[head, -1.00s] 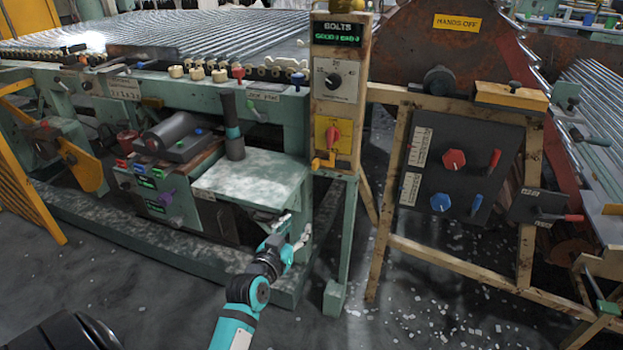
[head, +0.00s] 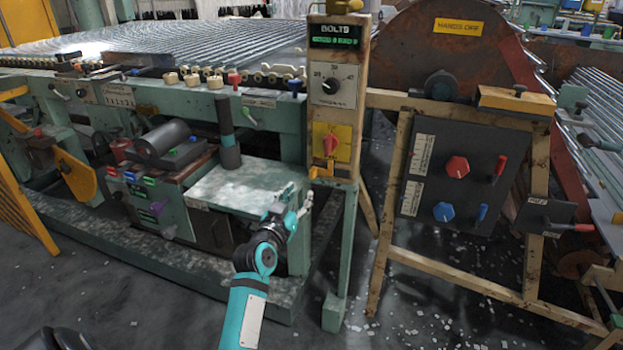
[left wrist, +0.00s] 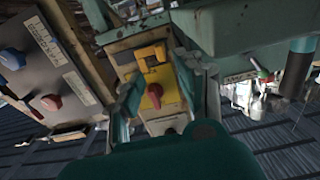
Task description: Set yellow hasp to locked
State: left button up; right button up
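The yellow hasp (head: 321,171) sits at the lower left of a yellow plate (head: 320,134) with a red knob (head: 331,144), on the front of the wooden BOLTS post. In the left wrist view, which looks upside down, the hasp (left wrist: 151,55) shows above the red knob (left wrist: 154,93). My left gripper (head: 299,194) is just below and left of the hasp in the head view, apart from it. Its fingers are spread and empty, and in the left wrist view (left wrist: 158,92) they frame the plate. My right gripper is not in view.
A dial (head: 333,85) sits above the plate on the same post. To the right, a dark panel (head: 462,140) carries red and blue knobs and levers on a wooden frame.

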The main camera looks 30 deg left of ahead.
aim_at(312, 176)
pick_arm(q)
jog(key=b+x, duration=0.1)
jog(key=x, duration=0.9)
jog(key=shift+d+b, duration=0.1)
jog(key=shift+b, duration=0.25)
jog(key=shift+s, duration=0.1)
jog(key=shift+c, duration=0.2)
grip_shut()
